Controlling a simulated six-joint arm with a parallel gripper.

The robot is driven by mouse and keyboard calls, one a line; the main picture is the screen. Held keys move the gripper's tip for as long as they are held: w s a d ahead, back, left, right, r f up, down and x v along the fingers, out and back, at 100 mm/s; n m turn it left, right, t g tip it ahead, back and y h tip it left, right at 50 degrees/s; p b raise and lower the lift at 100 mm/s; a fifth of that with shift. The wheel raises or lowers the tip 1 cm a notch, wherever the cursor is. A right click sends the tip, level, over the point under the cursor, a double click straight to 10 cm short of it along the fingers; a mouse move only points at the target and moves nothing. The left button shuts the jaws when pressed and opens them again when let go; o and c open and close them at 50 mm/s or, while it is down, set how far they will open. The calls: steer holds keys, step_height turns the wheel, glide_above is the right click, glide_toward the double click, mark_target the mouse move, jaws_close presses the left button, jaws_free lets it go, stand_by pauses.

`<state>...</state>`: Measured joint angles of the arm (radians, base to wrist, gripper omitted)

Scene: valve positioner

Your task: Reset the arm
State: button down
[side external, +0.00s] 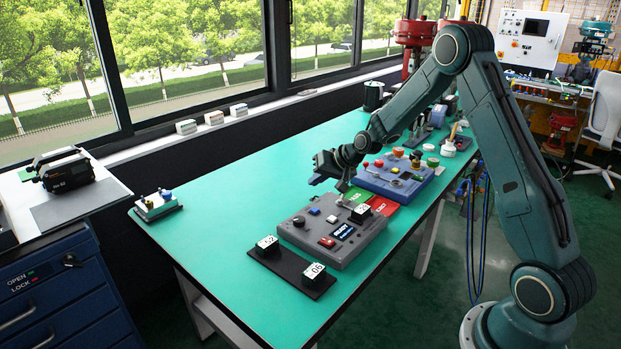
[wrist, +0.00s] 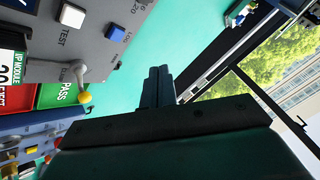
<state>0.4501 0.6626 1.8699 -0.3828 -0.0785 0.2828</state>
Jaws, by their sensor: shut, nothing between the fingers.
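My gripper (side external: 319,178) is shut and empty, held above the green table near the back of the grey control box (side external: 345,254). In the wrist view its shut fingers (wrist: 158,74) point over bare table, beside the grey box (wrist: 110,48). That box carries a white TEST button (wrist: 72,15), a blue button (wrist: 115,33) and a lever with a yellow knob (wrist: 84,98). Beside it are a green PASS pad (wrist: 57,96) and a red pad (side external: 385,207) with a white numbered block (side external: 361,213) on or beside it; I cannot tell which.
A black tray (side external: 287,268) with two white numbered blocks lies in front of the grey box. A small connector block (side external: 157,206) sits at the table's left corner. The table's left side is mostly clear.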

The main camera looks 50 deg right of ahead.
steer(key=s+a+r+n+g, duration=0.1)
steer(key=s+a+r+n, duration=0.1)
steer(key=s+a+r, duration=0.5)
steer(key=s+a+r+n+g, duration=0.1)
steer(key=s+a+r+n, duration=0.1)
steer(key=s+a+r, duration=0.5)
steer(key=s+a+r+n, duration=0.1)
steer(key=s+r, duration=0.1)
steer(key=s, duration=0.9)
steer(key=s+a+r+n+g+h, duration=0.1)
steer(key=s+r+n, duration=0.1)
steer(key=s, duration=1)
steer(key=shift+s+r, duration=0.3)
steer(key=shift+r, duration=0.3)
